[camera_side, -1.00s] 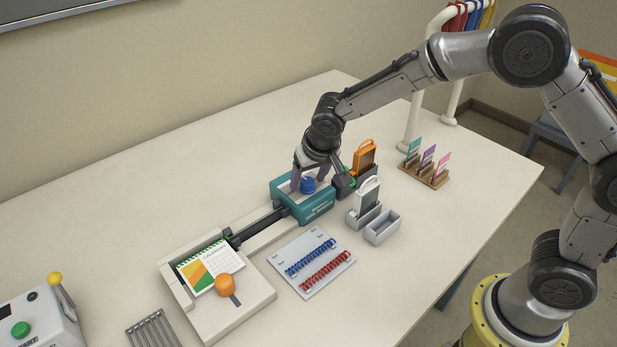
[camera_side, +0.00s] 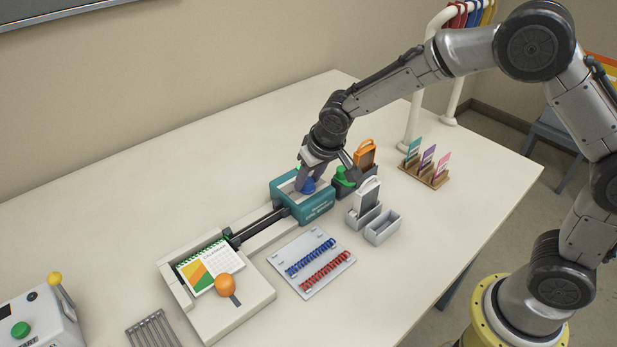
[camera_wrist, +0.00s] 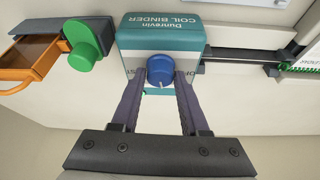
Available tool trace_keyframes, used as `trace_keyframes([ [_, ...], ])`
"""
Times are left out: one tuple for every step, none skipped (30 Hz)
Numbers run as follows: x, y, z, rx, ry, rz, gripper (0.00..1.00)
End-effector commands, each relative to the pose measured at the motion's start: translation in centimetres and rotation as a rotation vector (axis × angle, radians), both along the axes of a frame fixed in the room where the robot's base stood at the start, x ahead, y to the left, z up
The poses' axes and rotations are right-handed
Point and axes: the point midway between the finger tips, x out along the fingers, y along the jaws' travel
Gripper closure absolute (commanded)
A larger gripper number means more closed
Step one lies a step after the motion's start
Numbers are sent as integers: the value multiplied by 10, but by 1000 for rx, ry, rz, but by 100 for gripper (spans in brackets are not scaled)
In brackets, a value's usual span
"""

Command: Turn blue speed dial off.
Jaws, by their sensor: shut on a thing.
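The blue speed dial (camera_side: 308,185) sits on top of the teal coil binder (camera_side: 318,208) in the side view. In the wrist view the dial (camera_wrist: 160,71) shows a pale pointer line toward the bottom of the picture, and a small green mark lies just below left of it. My gripper (camera_wrist: 161,78) is shut on the dial, one finger on each side. The binder (camera_wrist: 135,32) carries upside-down lettering in the wrist view; part of the label beside the dial is hidden by a finger.
A green knob (camera_wrist: 86,52) stands close beside the binder, with an orange-handled holder (camera_side: 365,156) behind. A grey holder (camera_side: 363,216), a board with blue and red coils (camera_side: 300,280) and a calendar tray (camera_side: 255,298) lie nearby. The table's left back is clear.

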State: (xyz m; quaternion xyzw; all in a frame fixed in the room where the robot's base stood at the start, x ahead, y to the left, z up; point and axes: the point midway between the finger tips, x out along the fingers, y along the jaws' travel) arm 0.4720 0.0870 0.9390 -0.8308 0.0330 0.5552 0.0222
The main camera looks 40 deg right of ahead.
Motion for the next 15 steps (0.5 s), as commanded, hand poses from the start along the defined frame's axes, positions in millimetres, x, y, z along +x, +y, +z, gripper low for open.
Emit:
trace_keyframes([
  [0, -1, 1, 1, 0, 32, 100],
  [0, -1, 1, 1, -1, 54, 100],
  [0, -1, 1, 2, -1, 84, 100],
  [0, -2, 1, 3, -1, 108, 100],
  [0, -2, 1, 3, -1, 132, 100],
  [0, -2, 1, 3, -1, 165, 100],
  [0, -2, 1, 3, -2, 189, 100],
  [0, -2, 1, 3, -2, 215, 100],
  [0, -3, 1, 3, -1, 246, 100],
  [0, -3, 1, 3, -2, 271, 100],
  [1, -3, 1, 3, -2, 296, 100],
  [1, -3, 1, 3, -2, 328, 100],
  [1, -3, 1, 3, -2, 352, 100],
  [1, -3, 1, 3, -2, 378, 100],
  [1, -3, 1, 3, -1, 410, 100],
])
